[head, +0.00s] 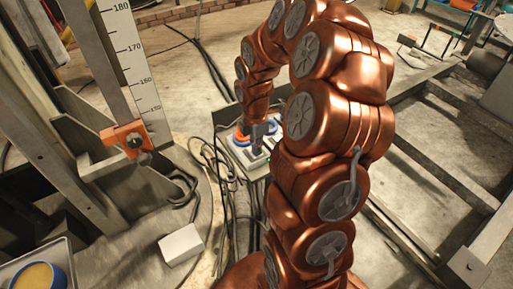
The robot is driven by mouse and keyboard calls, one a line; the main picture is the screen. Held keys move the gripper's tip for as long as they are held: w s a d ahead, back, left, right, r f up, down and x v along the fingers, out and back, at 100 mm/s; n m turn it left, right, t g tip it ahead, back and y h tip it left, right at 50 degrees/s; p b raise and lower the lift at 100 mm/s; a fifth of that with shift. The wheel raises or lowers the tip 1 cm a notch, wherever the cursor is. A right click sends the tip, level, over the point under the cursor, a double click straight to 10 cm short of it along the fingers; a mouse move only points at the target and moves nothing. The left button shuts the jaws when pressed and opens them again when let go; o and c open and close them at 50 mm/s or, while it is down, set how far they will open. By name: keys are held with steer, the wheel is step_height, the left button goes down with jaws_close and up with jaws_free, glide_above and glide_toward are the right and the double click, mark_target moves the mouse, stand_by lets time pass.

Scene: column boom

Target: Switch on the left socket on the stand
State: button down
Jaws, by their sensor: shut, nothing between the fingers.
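The stand (257,172) is a small grey box with a light top panel, near the middle of the head view behind my copper-coloured arm. A round orange-red part (240,139) is at the left of its top. A blue part (272,129) shows at the right, beside my gripper. I cannot tell for sure which is the left socket, and no switch position can be made out. My gripper (257,151) is small and dark, points down over the panel, and is shut and empty. Whether it touches the panel is unclear. My arm hides the stand's right side.
Dark cables (228,196) hang and lie left of the stand. A column with a printed scale (133,65) and an orange clamp (126,136) stands at the left. Metal rails (450,167) run at the right.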

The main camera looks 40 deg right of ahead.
steer(key=shift+w+r+p, duration=0.25)
steer(key=shift+w+p, duration=0.1)
steer(key=shift+w, duration=0.25)
step_height(320, 180, up, 14)
steer(key=s+p, duration=0.1)
steer(key=p, duration=0.1)
steer(key=shift+s, duration=0.4)
stand_by(0.4)
